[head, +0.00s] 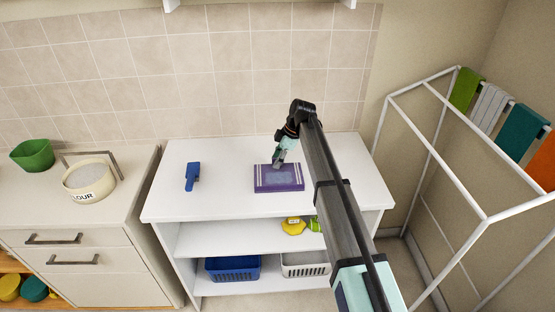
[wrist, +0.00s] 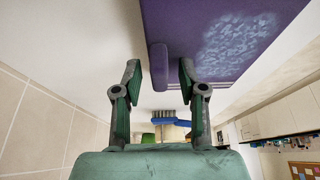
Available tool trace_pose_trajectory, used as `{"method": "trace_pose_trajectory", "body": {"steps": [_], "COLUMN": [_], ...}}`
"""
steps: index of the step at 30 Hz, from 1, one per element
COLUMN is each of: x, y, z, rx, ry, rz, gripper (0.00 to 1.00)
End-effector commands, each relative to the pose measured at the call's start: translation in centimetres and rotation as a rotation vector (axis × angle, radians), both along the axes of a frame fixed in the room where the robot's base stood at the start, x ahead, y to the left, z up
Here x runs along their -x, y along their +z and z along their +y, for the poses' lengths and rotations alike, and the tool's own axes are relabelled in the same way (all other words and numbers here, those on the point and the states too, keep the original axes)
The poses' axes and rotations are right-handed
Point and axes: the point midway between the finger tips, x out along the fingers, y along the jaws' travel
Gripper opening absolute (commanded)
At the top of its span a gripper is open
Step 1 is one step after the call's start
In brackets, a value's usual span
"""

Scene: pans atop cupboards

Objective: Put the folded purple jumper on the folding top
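The folded purple jumper (head: 278,186) is a flat purple slab with pale stripes near its ends and a pale mottled patch. It lies on the white folding top (head: 225,205), right of the middle. My gripper (head: 279,163) points down at its back edge. In the wrist view the gripper (wrist: 158,70) is open, its two fingers apart. A rounded purple edge of the jumper (wrist: 180,35) shows between the fingertips, with no clear contact on either side. The head view does not show the exact gap to the cloth.
A blue brush (head: 192,175) lies left on the top. Below are a yellow item (head: 293,226), a blue basket (head: 233,268) and a grey basket (head: 305,264). A flour tub (head: 89,181) and green bowl (head: 33,155) stand left. A white drying rack (head: 430,150) stands right.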

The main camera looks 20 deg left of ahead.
Motion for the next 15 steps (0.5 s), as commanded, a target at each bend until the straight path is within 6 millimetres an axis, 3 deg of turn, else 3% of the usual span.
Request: {"method": "trace_pose_trajectory", "body": {"steps": [8,15], "x": [-0.3,-1.1], "y": [1.1,5.1], "z": [-0.4,-1.9], "rx": [-0.001,-0.002], "ry": [-0.001,-0.002], "rz": [-0.002,-0.003], "gripper": [0.41,0.41]}}
